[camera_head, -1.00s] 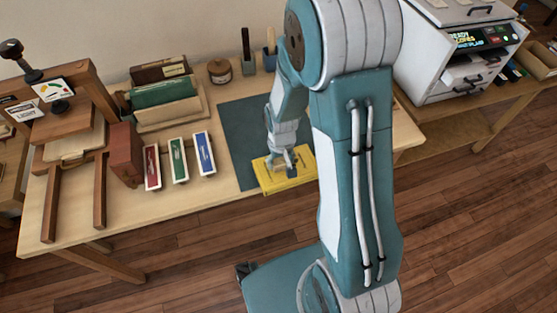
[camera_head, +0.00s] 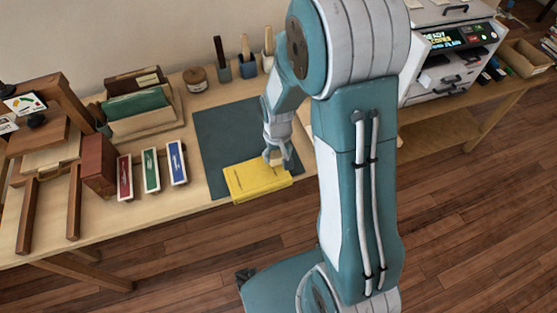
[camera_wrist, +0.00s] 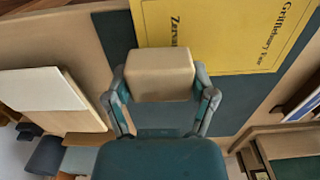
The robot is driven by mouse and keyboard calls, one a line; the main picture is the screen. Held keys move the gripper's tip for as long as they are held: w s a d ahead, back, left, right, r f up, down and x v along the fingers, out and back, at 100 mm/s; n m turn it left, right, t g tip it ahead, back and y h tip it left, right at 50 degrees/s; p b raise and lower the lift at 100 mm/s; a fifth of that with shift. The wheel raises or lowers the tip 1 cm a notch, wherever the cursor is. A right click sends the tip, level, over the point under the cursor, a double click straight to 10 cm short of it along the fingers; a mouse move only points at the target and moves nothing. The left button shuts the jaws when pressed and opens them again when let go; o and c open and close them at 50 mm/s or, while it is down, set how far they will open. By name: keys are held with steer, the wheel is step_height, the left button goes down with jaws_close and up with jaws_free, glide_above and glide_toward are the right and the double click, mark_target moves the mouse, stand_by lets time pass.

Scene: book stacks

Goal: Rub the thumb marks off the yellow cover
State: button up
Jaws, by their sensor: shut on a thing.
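The yellow cover (camera_head: 250,181) lies flat at the front edge of the dark teal mat (camera_head: 218,128). My gripper (camera_head: 278,158) is above the cover's far right edge, pointing down. In the wrist view my gripper (camera_wrist: 162,90) is shut on a beige block (camera_wrist: 162,72), which looks like an eraser. The block hides part of the cover and mat; I cannot tell whether it touches the cover.
Red, green and blue boxes (camera_head: 151,170) stand left of the mat. A file holder (camera_head: 140,112) and a wooden press (camera_head: 45,140) are further left. Jar (camera_head: 195,79) and tool pots (camera_head: 246,68) stand behind. A white machine (camera_head: 450,60) is at right.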

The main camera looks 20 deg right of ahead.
mark_target(272, 155)
steer(key=a+r, duration=0.1)
steer(key=r, duration=0.1)
steer(key=shift+a+r, duration=0.3)
steer(key=shift+a, duration=0.05)
steer(key=shift+r, duration=0.35)
steer(key=shift+d+r, duration=0.7)
steer(key=shift+r, duration=0.25)
steer(key=shift+a, duration=0.55)
